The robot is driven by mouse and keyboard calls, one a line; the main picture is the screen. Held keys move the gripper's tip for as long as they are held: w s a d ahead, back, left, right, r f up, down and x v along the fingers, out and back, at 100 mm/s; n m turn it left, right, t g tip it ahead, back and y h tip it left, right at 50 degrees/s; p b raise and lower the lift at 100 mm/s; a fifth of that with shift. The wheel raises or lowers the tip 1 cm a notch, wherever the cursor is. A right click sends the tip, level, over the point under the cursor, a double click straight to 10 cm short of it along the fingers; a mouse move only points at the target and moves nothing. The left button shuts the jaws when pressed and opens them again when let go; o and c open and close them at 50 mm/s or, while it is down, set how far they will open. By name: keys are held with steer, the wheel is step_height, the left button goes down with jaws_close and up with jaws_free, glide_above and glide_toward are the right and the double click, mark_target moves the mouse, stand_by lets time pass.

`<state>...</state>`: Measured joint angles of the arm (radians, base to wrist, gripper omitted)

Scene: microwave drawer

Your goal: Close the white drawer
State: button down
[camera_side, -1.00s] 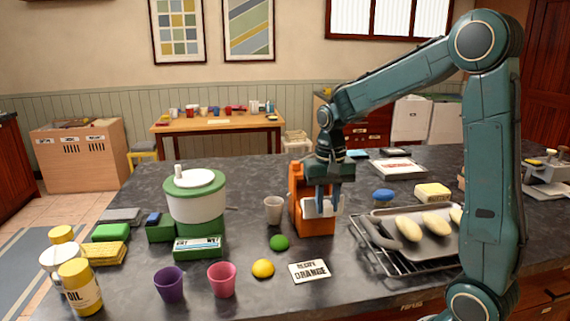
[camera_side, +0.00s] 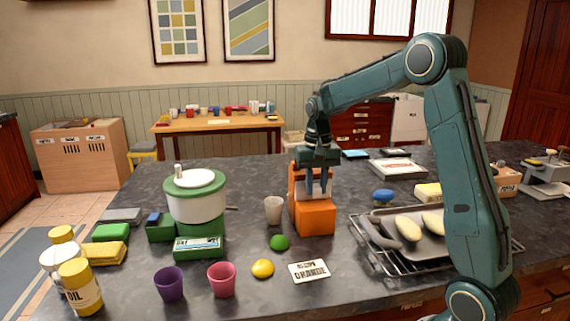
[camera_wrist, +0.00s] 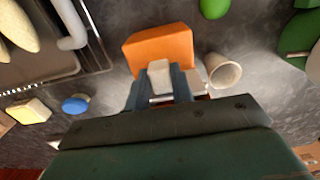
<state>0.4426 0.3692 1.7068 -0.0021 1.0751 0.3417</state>
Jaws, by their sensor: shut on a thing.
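The white drawer (camera_side: 314,188) shows as a small pale part at the orange unit (camera_side: 317,217), which stands upright on the dark counter. My gripper (camera_side: 316,192) points down at the unit, with its fingers on either side of the white part. In the wrist view, the white part (camera_wrist: 159,72) sits between my two fingers (camera_wrist: 160,88), with the orange block (camera_wrist: 160,45) just beyond. My gripper is shut on the white part. The gripper body hides much of the drawer and of the unit's back, so how far it sits in cannot be told.
A pale cup (camera_side: 273,210) stands close to the left of the orange unit. A green ball (camera_side: 279,242) lies in front of it. A wire rack with a grey tray (camera_side: 428,248) is to the right. A green-and-white pot (camera_side: 196,197) stands further left.

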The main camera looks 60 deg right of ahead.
steer(key=shift+w+d+r, duration=0.15)
steer(key=shift+w+d, duration=0.05)
steer(key=c, duration=1.3)
jaws_free()
steer(key=shift+o, duration=0.5)
step_height(320, 180, up, 14)
steer(key=shift+s+a, duration=0.1)
